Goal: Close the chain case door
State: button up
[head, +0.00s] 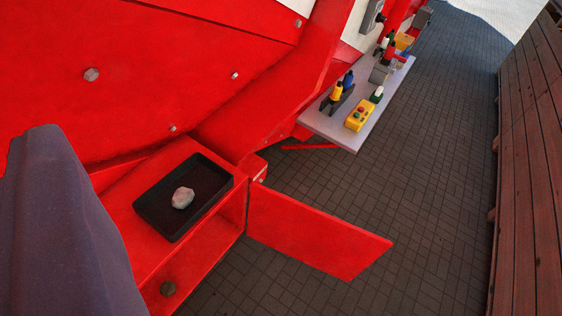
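The chain case (150,228) is a red box on the side of the red machine, at the lower left of the head view. Its door (318,232) is a flat red panel that stands open. It sticks out to the right from the case's right corner, over the paving. The case front is uncovered, and a red inner surface shows there. The door's left edge meets the case, and its right end is free. My gripper is not in view, so its distance from the door cannot be told.
A black tray (150,213) with a pale lump (183,198) sits on the case. A grey shelf (325,129) with tools and a yellow control box (360,115) is beyond. A large grey-purple shape (65,240) blocks the lower left. Paving (430,170) is clear before the wooden wall (535,170).

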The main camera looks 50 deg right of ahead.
aim_at(333, 246)
jog(key=l+u, duration=0.25)
jog(key=u, duration=0.2)
jog(key=l+u, duration=0.2)
jog(key=u, duration=0.25)
jog(key=k+l+u, duration=0.15)
jog(key=l, duration=0.3)
jog(key=k+l+u, duration=0.2)
jog(key=l, duration=0.25)
jog(key=k+l+u, duration=0.15)
jog(key=l, duration=0.25)
jog(key=k+l+u, duration=0.15)
jog(key=k+l, duration=0.5)
jog(key=l, duration=0.2)
jog(key=k+l, duration=0.3)
jog(key=l, duration=0.2)
jog(key=k+l+u, duration=0.1)
jog(key=k+l, duration=0.2)
jog(key=l, duration=0.2)
jog(key=k+l, duration=0.35)
jog(key=l, duration=0.15)
